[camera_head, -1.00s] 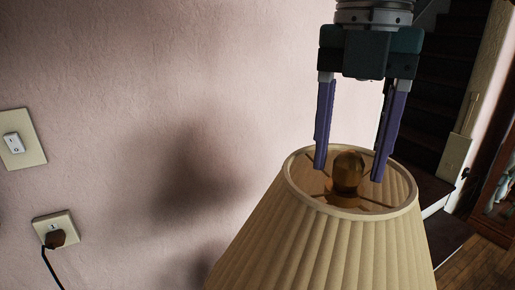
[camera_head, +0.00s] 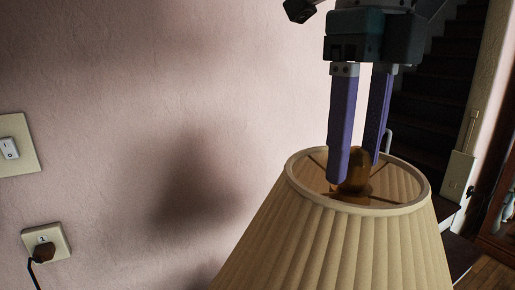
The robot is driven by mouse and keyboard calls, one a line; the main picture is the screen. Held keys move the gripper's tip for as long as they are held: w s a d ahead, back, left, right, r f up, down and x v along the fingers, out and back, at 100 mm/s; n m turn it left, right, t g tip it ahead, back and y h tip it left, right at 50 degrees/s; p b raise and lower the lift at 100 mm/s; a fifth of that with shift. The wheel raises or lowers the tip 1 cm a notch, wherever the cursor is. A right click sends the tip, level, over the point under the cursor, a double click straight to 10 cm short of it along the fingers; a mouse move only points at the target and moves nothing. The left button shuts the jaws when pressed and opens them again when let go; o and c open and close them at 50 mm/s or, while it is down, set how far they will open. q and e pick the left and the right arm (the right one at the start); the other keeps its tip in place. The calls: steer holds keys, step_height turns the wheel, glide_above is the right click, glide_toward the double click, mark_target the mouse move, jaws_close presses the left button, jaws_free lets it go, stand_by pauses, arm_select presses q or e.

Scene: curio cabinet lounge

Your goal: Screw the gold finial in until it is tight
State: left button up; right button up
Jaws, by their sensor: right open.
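The gold finial (camera_head: 355,168), a rounded amber-brown knob, stands at the middle of the top opening of the pleated cream lampshade (camera_head: 330,245). My right gripper (camera_head: 356,172) comes down from above with its two purple fingers open. The fingertips are around the finial, one at its left front and one at its right back. The near finger hides the finial's left part. I cannot tell whether either finger touches it. The finial's lower end and thread are hard to make out. My left gripper is not in view.
A pink wall fills the left and middle, with a light switch (camera_head: 10,148) and an outlet with a dark plug and cord (camera_head: 45,245). Dark stairs (camera_head: 445,100) and a wood floor (camera_head: 490,275) are at the right. The space left of the shade is clear.

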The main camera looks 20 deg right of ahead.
steer(key=n+b, duration=0.1)
steer(key=n, duration=0.5)
steer(key=shift+b, duration=0.3)
steer(key=n, duration=0.4)
steer(key=shift+b, duration=0.4)
steer(key=shift+n, duration=1.6)
steer(key=shift+b, duration=0.3)
jaws_close()
